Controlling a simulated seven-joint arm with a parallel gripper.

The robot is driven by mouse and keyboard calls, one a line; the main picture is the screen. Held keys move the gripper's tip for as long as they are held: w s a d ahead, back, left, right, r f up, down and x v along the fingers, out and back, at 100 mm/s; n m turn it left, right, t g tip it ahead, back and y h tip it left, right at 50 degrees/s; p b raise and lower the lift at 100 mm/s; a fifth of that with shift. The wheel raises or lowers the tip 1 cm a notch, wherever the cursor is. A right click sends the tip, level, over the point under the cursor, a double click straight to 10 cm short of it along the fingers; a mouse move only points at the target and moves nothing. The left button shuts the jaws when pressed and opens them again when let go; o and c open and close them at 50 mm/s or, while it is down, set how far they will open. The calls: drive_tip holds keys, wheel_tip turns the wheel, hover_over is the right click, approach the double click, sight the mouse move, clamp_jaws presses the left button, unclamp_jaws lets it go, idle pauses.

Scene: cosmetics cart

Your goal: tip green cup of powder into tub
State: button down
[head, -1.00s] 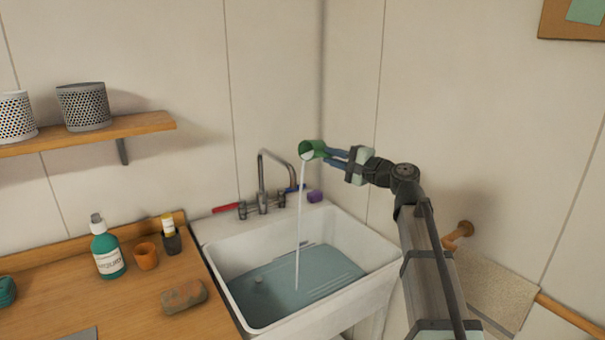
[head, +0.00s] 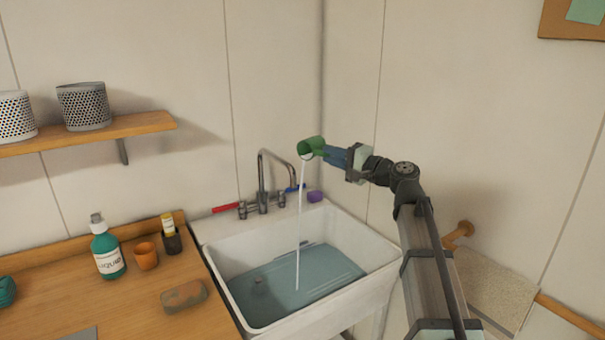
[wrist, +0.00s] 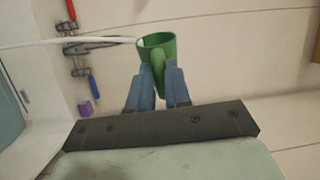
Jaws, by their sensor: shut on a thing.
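The green cup (head: 311,147) is held high above the tub, tipped with its mouth toward the left and down. A thin white stream (head: 299,225) runs from its rim down to the grey-blue water in the white tub (head: 375,266). My gripper (head: 337,156) is shut on the cup from the right. In the wrist view the blue fingers (wrist: 158,85) close on the cup's handle, and the green cup (wrist: 168,42) shows beyond them with the stream leaving to the left. The inside of the cup is mostly hidden.
A tap (head: 263,180) with red and blue levers stands behind the tub, beside a purple block (head: 314,196). The wooden counter (head: 115,303) at left holds a green bottle (head: 108,252), an orange cup (head: 146,256) and a brownish block (head: 184,296). A shelf (head: 130,126) hangs above.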

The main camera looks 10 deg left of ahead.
drive_tip(key=shift+n, duration=0.4)
idle(0.8)
drive_tip(key=w+d+f+m, duration=0.2)
drive_tip(key=w+m, duration=0.2)
drive_tip(key=m, duration=0.6)
drive_tip(key=w+d+f+m+h, duration=0.1)
drive_tip(key=w+m, duration=0.3)
drive_tip(key=m, duration=0.6)
drive_tip(key=shift+w+d+f+t, duration=0.2)
drive_tip(key=shift+d+f+t, duration=0.3)
drive_tip(key=shift+f, duration=0.3)
